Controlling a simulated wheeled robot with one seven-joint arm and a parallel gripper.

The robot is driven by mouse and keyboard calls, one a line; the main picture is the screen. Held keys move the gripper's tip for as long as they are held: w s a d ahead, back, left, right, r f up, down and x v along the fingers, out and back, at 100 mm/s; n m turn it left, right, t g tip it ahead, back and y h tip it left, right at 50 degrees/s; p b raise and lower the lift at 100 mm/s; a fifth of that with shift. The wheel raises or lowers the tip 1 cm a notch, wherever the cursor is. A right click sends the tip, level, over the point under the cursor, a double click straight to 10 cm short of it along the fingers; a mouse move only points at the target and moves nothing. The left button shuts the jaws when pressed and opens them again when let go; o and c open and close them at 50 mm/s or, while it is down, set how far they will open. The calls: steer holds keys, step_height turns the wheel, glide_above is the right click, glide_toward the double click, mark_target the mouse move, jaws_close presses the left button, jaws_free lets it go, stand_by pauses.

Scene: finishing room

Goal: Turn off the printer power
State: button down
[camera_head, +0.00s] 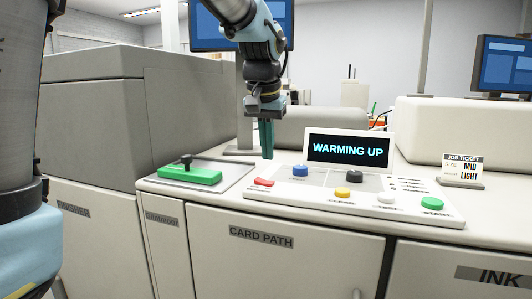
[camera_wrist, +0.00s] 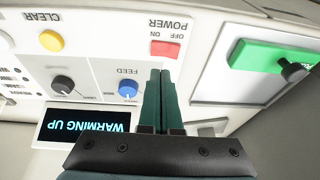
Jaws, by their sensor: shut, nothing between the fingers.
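The printer's control panel (camera_head: 362,211) stands on the white cabinet, and its screen (camera_head: 348,149) reads "WARMING UP". A red power switch (camera_head: 263,182) sits at the panel's left end; in the wrist view the red switch (camera_wrist: 165,49) has "OFF" and "ON" marks under the word "POWER". My gripper (camera_head: 266,157) points down above the panel's left end, fingers shut and empty. In the wrist view the closed green fingertips (camera_wrist: 161,73) appear beside the red switch. Whether they touch it I cannot tell.
The panel also carries a blue feed knob (camera_head: 300,171), a black knob (camera_head: 355,178), a yellow clear button (camera_head: 342,192) and a green button (camera_head: 432,204). A green block with a black lever (camera_head: 190,176) lies left. A job ticket (camera_head: 462,168) stands right.

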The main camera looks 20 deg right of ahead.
steer(key=b+v, duration=0.1)
steer(key=v, duration=0.8)
steer(key=shift+a+f, duration=0.1)
steer(key=shift+f, duration=0.05)
steer(key=a+b, duration=0.1)
steer(key=b, duration=0.7)
steer(key=shift+w, duration=0.4)
steer(key=shift+r, duration=0.2)
glide_toward(261, 179)
steer(key=x, duration=0.5)
steer(key=shift+w+d+f, duration=0.1)
steer(key=shift+w+d, duration=0.05)
steer(key=shift+w+f, duration=0.1)
steer(key=shift+f, duration=0.5)
